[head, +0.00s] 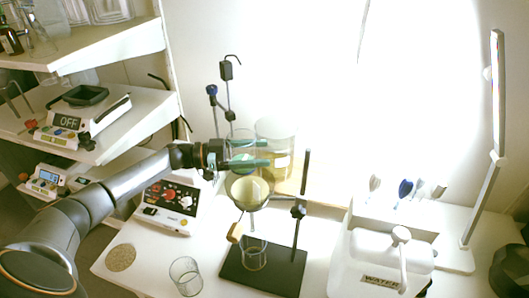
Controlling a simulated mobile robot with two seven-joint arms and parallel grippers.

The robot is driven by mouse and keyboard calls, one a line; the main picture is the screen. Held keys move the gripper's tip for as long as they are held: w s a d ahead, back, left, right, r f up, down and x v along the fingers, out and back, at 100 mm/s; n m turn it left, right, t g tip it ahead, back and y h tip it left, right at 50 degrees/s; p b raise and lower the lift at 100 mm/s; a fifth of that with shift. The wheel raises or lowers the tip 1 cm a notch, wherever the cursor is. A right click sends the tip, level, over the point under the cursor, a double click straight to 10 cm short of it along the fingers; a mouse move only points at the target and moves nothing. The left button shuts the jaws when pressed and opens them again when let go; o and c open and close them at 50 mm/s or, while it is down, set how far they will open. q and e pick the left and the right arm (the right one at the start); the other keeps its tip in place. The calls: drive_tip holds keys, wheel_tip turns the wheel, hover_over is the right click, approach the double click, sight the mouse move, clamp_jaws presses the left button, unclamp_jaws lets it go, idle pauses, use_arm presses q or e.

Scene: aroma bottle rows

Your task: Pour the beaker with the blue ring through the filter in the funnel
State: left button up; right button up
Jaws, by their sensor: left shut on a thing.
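My left gripper (264,153) reaches in from the left, with teal fingers shut on a clear glass beaker (241,136). The held beaker is above the funnel and looks about upright. No blue ring can be made out clearly on it. The funnel (250,204) holds a pale yellowish filter (250,187) and hangs on a dark stand (298,210). A small glass vessel (254,254) stands below the funnel on the stand's black base (235,272). My right gripper is not in view.
A large glass vessel with amber liquid (280,165) stands just behind the held beaker. An empty beaker (186,278) and a cork disc (121,257) are at the front left. A hotplate-like device (170,205) is at left; a white "WATER" container (370,255) is at right.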

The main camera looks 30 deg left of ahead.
use_arm(q)
drive_tip(key=shift+s+d+r+m+y+b, duration=0.15)
drive_tip(key=shift+s+d+r+m+b, duration=0.2)
drive_tip(key=shift+m, duration=0.6)
drive_tip(key=shift+s+d+r+m+y+b, duration=0.15)
drive_tip(key=shift+s+d+r+m+b, duration=0.15)
drive_tip(key=shift+m, duration=0.65)
wheel_tip(320, 180, up, 8)
drive_tip(key=s+d+m+y, duration=0.1)
drive_tip(key=m, duration=0.5)
drive_tip(key=shift+s+d, duration=0.15)
drive_tip(key=shift+s, duration=0.2)
idle(1.2)
drive_tip(key=shift+s+d+f+m+b, duration=0.1)
drive_tip(key=shift+s+d+m+b, duration=0.05)
drive_tip(key=shift+m+b, duration=0.9)
drive_tip(key=shift+s+d+f+m+b, duration=0.1)
drive_tip(key=shift+m+b, duration=0.85)
drive_tip(key=shift+b, duration=0.15)
drive_tip(key=shift+s+d+r+y, duration=0.15)
drive_tip(key=shift+s+r+y, duration=0.05)
drive_tip(key=shift+r+y, duration=0.15)
idle(1.1)
